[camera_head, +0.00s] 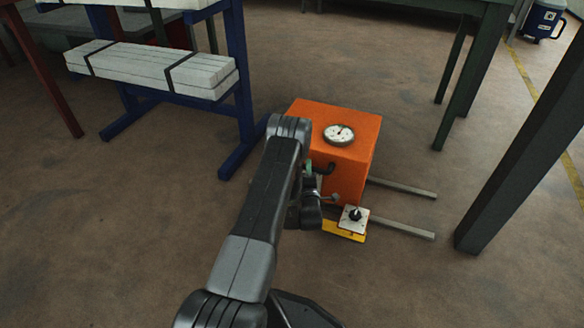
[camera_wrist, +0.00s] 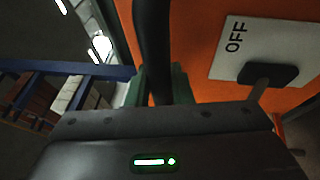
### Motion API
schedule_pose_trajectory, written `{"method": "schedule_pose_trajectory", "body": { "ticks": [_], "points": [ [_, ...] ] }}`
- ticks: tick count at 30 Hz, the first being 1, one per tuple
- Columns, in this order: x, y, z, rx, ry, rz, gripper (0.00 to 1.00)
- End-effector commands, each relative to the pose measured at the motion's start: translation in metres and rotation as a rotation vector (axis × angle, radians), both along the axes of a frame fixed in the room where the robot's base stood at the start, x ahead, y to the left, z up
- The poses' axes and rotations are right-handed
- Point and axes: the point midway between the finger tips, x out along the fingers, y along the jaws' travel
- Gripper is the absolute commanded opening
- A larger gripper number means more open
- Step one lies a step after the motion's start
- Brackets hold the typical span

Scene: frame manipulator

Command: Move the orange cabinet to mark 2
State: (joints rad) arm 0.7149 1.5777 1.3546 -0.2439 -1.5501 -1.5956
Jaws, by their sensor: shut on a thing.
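The orange cabinet (camera_head: 358,158) stands on the floor right of my arm in the head view, with a round dial (camera_head: 339,135) on its top. My gripper (camera_wrist: 160,88) is at its front, shut on a black bar handle (camera_wrist: 152,45) in the wrist view. The cabinet's orange face (camera_wrist: 195,50) fills the right of that view, with a white plate (camera_wrist: 275,50) marked OFF and a black switch on it. My arm hides part of the front in the head view. I see no floor mark numbered 2.
Two grey rails (camera_head: 402,227) stick out right of the cabinet near the floor. A blue rack (camera_head: 240,90) with pale beams (camera_head: 150,68) stands to the left. A green table (camera_head: 470,75) is behind right, a dark post (camera_head: 525,145) at right. The front floor is clear.

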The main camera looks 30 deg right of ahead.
Motion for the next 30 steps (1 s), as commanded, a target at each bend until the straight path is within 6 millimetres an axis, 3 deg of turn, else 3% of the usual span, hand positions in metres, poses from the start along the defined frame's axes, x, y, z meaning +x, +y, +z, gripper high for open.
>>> {"method": "schedule_pose_trajectory", "body": {
  "ticks": [3, 9, 22, 23, 26, 30],
  "points": [
    [-0.022, -0.018, -0.001, 0.003, 0.003, -0.006, 0.00],
    [-0.039, -0.032, -0.001, 0.002, 0.003, -0.001, 0.00],
    [-0.042, -0.035, -0.001, 0.001, 0.002, 0.004, 0.00],
    [-0.042, -0.035, -0.001, 0.001, 0.002, 0.004, 0.22],
    [-0.042, -0.035, -0.001, 0.001, 0.002, 0.004, 0.41],
    [-0.042, -0.035, -0.001, 0.001, 0.002, 0.003, 0.41]
  ]
}}
